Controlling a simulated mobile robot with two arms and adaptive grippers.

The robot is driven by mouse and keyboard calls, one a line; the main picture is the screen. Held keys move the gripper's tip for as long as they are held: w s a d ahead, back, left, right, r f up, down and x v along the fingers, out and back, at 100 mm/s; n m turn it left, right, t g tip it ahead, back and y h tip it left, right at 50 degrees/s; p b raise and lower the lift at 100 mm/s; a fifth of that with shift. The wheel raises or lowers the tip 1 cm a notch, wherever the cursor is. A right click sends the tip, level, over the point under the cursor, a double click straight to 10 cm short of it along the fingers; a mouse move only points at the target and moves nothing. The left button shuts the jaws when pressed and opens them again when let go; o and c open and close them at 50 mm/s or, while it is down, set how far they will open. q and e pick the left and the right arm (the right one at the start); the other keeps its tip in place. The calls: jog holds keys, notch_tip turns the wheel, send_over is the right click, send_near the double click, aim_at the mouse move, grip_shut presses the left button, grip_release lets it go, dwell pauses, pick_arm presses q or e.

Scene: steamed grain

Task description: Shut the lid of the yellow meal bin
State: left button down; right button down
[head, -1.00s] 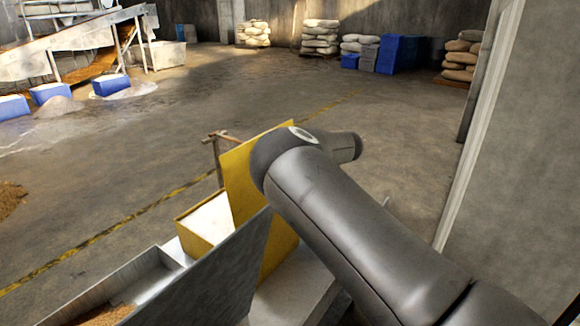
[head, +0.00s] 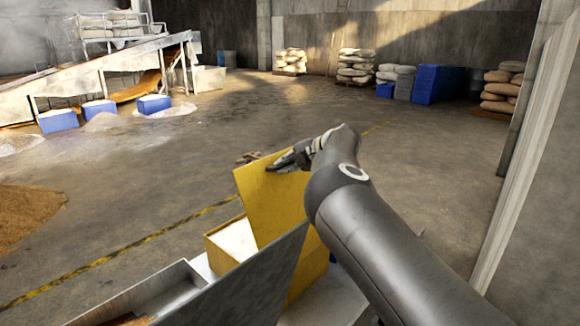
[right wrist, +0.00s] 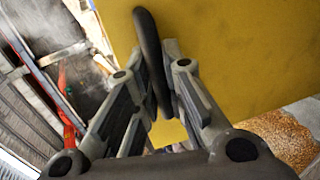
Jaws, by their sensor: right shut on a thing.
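The yellow meal bin (head: 217,257) stands in front of me with its lid (head: 270,205) raised, tilted up over pale contents. My right gripper (head: 292,159) is at the lid's upper edge. In the right wrist view the yellow lid (right wrist: 230,60) fills much of the picture, and a dark bar-like handle (right wrist: 148,45) on it runs between the fingers of my right gripper (right wrist: 158,75). The gripper is shut on this handle. My left gripper is out of view.
A grey metal lid or panel (head: 245,285) stands close in front of the yellow bin, beside a metal trough (head: 140,298). A concrete wall edge (head: 530,170) rises at the right. The floor beyond is largely open, with a grain heap (head: 25,215) at left.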

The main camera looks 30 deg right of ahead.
dwell(0.4)
jog(key=c, duration=1.5)
grip_release()
jog(key=shift+f, duration=0.1)
jog(key=v, duration=1.2)
jog(key=shift+d, duration=0.1)
jog(key=shift+w, duration=0.1)
